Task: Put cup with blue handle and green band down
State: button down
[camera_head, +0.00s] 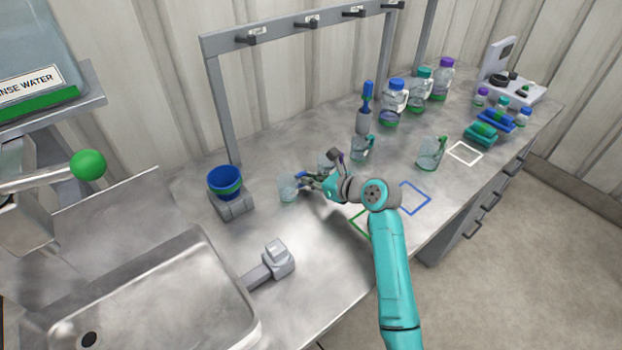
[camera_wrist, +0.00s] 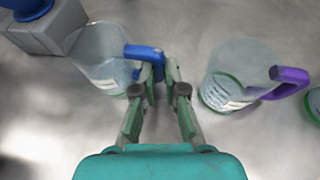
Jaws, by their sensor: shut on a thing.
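The clear cup with the blue handle (camera_wrist: 98,58) is at the upper left of the wrist view, upright or nearly so. My gripper (camera_wrist: 161,72) is shut on its blue handle (camera_wrist: 145,53). In the head view the cup (camera_head: 287,188) shows just left of my gripper (camera_head: 306,183), over the middle of the bench. A green tint shows low on the cup, but the band is hard to make out. I cannot tell whether the cup's base touches the bench.
A clear cup with a purple handle (camera_wrist: 236,78) stands close on the right. A blue pot (camera_head: 225,180) sits on a grey block (camera_head: 235,206) to the left. Green (camera_head: 355,225), blue (camera_head: 427,197) and white (camera_head: 465,152) outlines mark the bench. The sink (camera_head: 150,300) is front left.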

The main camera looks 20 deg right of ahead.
jog(key=c, duration=1.2)
grip_release()
jog(key=shift+c, duration=0.2)
jog(key=shift+r, duration=0.1)
jog(key=v, duration=1.2)
